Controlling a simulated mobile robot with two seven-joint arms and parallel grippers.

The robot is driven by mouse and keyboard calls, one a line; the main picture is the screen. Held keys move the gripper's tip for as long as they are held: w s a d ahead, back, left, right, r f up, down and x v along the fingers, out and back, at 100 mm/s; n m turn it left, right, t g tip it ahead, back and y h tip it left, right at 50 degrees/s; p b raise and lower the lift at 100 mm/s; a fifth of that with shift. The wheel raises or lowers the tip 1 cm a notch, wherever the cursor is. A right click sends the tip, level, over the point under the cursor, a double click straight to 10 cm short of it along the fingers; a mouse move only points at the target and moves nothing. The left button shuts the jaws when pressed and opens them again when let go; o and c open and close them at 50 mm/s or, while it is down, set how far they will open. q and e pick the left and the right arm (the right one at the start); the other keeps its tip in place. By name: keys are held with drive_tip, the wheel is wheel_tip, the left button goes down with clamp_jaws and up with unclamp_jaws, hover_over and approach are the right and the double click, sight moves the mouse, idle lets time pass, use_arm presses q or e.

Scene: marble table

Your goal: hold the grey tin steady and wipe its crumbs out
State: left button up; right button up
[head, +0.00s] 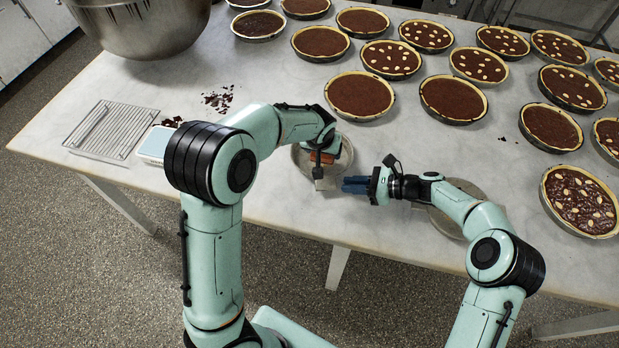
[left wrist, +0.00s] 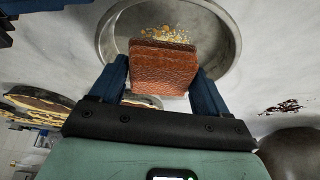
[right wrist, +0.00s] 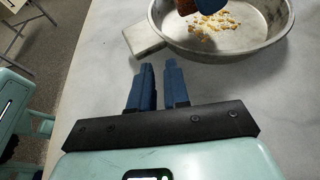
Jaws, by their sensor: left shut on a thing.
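The grey tin (head: 303,163) stands on the marble table near its front edge, with a flat grey handle tab (right wrist: 143,37) sticking out. Yellow-brown crumbs (right wrist: 213,22) lie on its floor, also visible in the left wrist view (left wrist: 168,36). My left gripper (head: 322,166) is shut on a reddish-brown block, like a sponge (left wrist: 163,68), and holds it over the tin; whether it touches the floor is unclear. My right gripper (head: 347,184) is empty, its fingers slightly apart with table showing between them. It is beside the handle tab and apart from it.
Another round grey item (head: 447,222) lies partly under my right arm. Several chocolate tarts (head: 360,96) fill the table behind and to the right. A wire rack (head: 104,130), a pale scale-like box (head: 154,144), dark shavings (head: 218,99) and a large metal bowl (head: 140,25) are at left.

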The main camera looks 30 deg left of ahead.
drive_tip(key=shift+o, duration=0.2)
drive_tip(key=shift+d, duration=0.1)
drive_tip(key=v, duration=1.2)
drive_tip(key=shift+r, duration=0.15)
drive_tip(key=shift+s, duration=0.15)
